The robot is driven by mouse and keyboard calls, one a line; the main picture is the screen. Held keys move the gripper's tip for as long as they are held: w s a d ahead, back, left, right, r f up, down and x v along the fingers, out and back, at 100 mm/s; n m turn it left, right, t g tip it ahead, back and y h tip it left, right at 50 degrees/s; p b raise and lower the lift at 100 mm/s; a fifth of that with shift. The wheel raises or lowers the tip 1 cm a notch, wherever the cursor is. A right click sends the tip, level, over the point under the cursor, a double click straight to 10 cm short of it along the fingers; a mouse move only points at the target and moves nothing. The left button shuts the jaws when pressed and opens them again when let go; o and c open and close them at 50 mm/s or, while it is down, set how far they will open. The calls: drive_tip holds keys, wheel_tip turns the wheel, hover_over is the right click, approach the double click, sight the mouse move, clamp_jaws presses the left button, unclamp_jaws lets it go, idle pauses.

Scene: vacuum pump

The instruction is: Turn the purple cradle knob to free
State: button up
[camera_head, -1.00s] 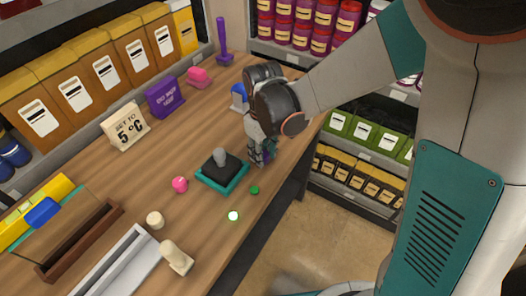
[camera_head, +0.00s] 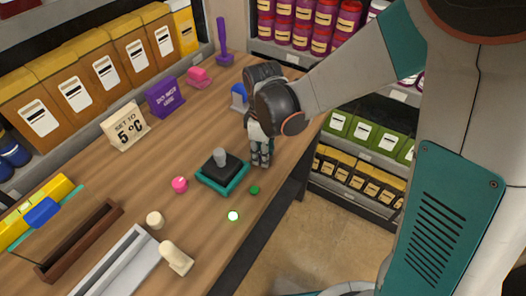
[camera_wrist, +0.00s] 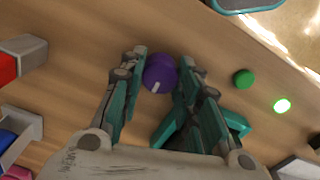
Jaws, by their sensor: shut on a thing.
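The purple knob (camera_wrist: 160,74) shows between my fingers in the wrist view. It is round, with a short white mark on its lower-left part. My gripper (camera_wrist: 163,60) is shut on it, one teal-and-grey finger on each side. In the head view my gripper (camera_head: 260,163) points down at the wooden counter, right of the teal-based black block, and hides the knob. A purple sign (camera_head: 165,97) stands at the back of the counter; its words are too small to read surely.
The black block on a teal base (camera_head: 222,186) with a grey top stands close by. A green button (camera_head: 254,190) and a lit green-white one (camera_head: 232,216) lie near the counter edge. A pink knob (camera_head: 180,184) and a blue-topped part (camera_head: 238,97) are also near.

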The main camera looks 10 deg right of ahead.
drive_tip(key=o, duration=1.1)
drive_tip(key=shift+c, duration=0.2)
wheel_tip(320, 180, up, 8)
drive_tip(key=shift+f, duration=0.25)
drive_tip(key=shift+s, duration=0.1)
